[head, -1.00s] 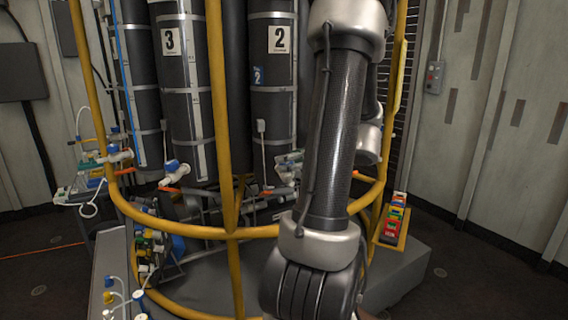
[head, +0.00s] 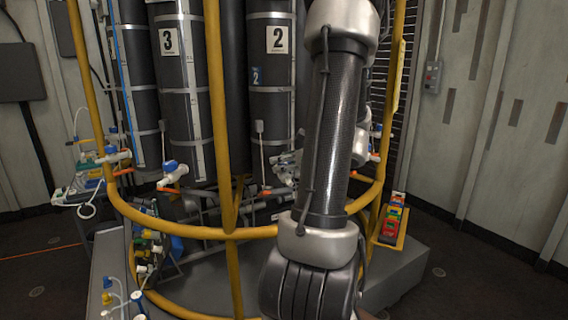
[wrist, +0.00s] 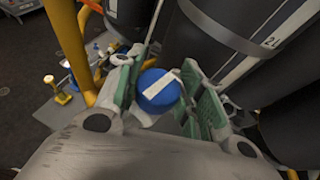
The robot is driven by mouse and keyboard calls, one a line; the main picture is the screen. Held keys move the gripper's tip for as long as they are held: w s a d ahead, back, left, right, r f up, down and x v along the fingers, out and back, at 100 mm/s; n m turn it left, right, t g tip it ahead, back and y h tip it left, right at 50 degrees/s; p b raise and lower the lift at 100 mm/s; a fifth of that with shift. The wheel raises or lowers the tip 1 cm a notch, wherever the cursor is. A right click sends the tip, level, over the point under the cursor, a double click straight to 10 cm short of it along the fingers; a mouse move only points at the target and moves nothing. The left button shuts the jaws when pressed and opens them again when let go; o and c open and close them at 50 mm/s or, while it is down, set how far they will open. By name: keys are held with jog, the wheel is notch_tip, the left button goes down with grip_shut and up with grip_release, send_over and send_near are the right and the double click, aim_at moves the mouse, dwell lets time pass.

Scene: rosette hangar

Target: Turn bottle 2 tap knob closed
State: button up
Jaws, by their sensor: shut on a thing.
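Bottle 2 (head: 273,110) is a tall dark cylinder with a "2" label, standing upright behind the yellow frame in the head view. In the wrist view, a round blue tap knob (wrist: 155,97) with a white stripe across its top sits between the green-padded fingers of my gripper (wrist: 163,76). My gripper is shut on the knob, a finger on either side. The stripe runs slantwise in that view. The knob's valve body is mostly hidden beneath it.
Yellow rails (head: 229,236) ring the bottles in front of my arm's working area. Bottle 3 (head: 178,80), with a blue-capped white tap (head: 172,171) near its foot, stands to the left. Dark cylinders crowd the right of the wrist view. Open floor (head: 470,270) lies at right.

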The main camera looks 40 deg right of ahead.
jog(key=shift+m+h, duration=0.3)
jog(key=shift+h, duration=0.1)
jog(key=m+h, duration=0.2)
jog(key=h, duration=0.1)
jog(key=shift+m, duration=0.4)
jog(key=shift+m+g+h, duration=1)
jog(key=shift+m+h, duration=1)
jog(key=shift+h, duration=0.3)
jog(key=shift+d, duration=0.1)
jog(key=o, duration=1)
notch_tip(320, 180, up, 10)
jog(key=shift+r, duration=0.1)
